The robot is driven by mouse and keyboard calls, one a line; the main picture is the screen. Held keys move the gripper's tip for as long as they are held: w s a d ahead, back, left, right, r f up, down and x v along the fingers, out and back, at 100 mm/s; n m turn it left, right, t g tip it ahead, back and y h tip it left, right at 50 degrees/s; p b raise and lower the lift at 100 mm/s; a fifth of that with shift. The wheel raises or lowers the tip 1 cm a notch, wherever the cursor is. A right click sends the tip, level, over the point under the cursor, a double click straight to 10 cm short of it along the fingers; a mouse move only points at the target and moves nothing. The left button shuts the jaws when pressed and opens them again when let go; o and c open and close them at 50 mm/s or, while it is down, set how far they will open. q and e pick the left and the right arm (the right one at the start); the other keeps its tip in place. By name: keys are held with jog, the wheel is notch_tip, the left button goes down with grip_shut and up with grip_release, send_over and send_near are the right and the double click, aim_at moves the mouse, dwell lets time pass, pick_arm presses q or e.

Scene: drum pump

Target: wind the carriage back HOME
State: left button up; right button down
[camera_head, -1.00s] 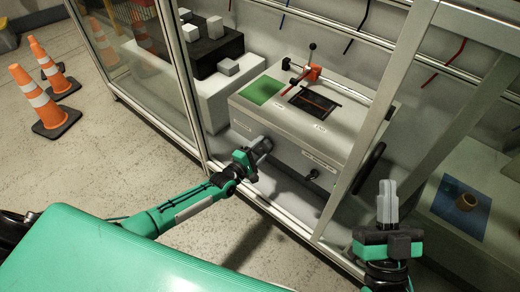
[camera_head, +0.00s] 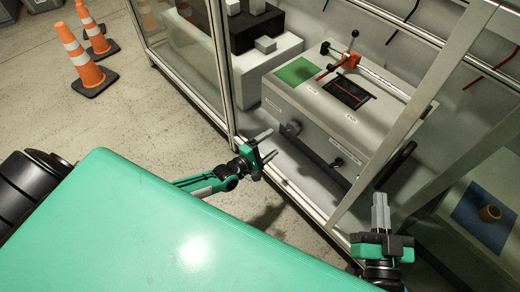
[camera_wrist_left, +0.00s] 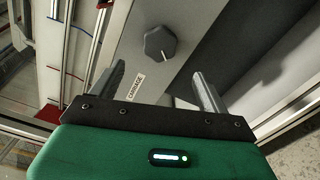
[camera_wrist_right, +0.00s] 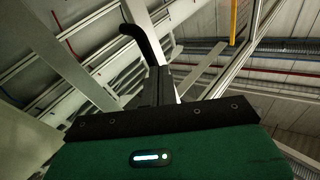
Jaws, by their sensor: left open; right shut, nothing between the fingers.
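The pump bench (camera_head: 310,112) stands inside the glazed enclosure. An orange-red carriage block (camera_head: 347,63) with a black-ball lever sits at the rail on its top, right of the green patch (camera_head: 297,71) and beside a dark slotted window (camera_head: 348,92). A dark grey knob (camera_head: 291,129) is on the front face. In the left wrist view the knob (camera_wrist_left: 159,43) is faceted with a white pointer line, beside a label that appears to read CARRIAGE. My left gripper (camera_head: 271,147) is open, apart from the knob and in front of it. My right gripper (camera_head: 381,208) is shut and empty.
A frame post (camera_head: 428,105) stands between my right gripper and the bench. A small black knob (camera_head: 337,162) is lower on the front. Orange cones (camera_head: 85,55) stand on the floor at left.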

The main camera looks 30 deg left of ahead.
pick_arm(q)
jog(key=shift+v, duration=2.25)
pick_arm(e)
jog(key=shift+s+a+f+g, duration=0.2)
jog(key=shift+f+g, duration=0.15)
jog(key=shift+f, duration=0.2)
jog(key=shift+s+a+f+g, duration=0.1)
jog(key=shift+s+f+g, duration=0.05)
jog(key=shift+f+g, duration=0.3)
jog(key=shift+s+a+f+g, duration=0.2)
jog(key=shift+f+g, duration=0.1)
jog(key=shift+f, duration=0.3)
